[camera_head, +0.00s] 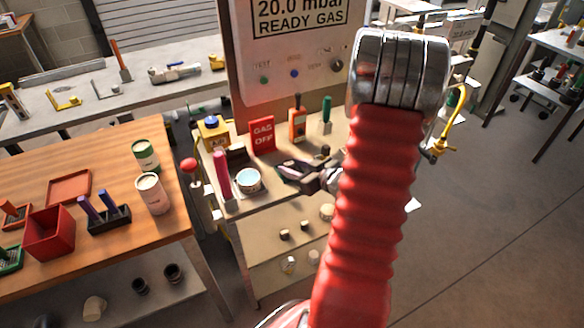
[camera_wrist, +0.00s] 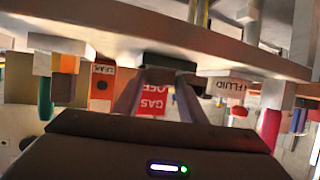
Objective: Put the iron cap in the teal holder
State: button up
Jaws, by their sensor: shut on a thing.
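My gripper (camera_head: 284,172) is at the front of the small bench, fingers pointing left over its top. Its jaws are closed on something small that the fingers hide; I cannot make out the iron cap. In the wrist view, which is upside down, the two fingers (camera_wrist: 166,80) run toward a dark green-black block. I cannot tell for certain which is the teal holder.
A pink-red upright handle (camera_head: 221,175) stands left of the tin. A red GAS OFF sign (camera_head: 262,135), a yellow box (camera_head: 213,132) and an orange detector (camera_head: 297,122) line the back. The wooden table (camera_head: 160,215) is at left, across a gap.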

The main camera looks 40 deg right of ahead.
jog(key=o, duration=1.2)
jog(key=shift+c, duration=0.2)
jog(key=shift+s+r, duration=0.25)
jog(key=shift+s, duration=0.15)
jog(key=v, duration=1.1)
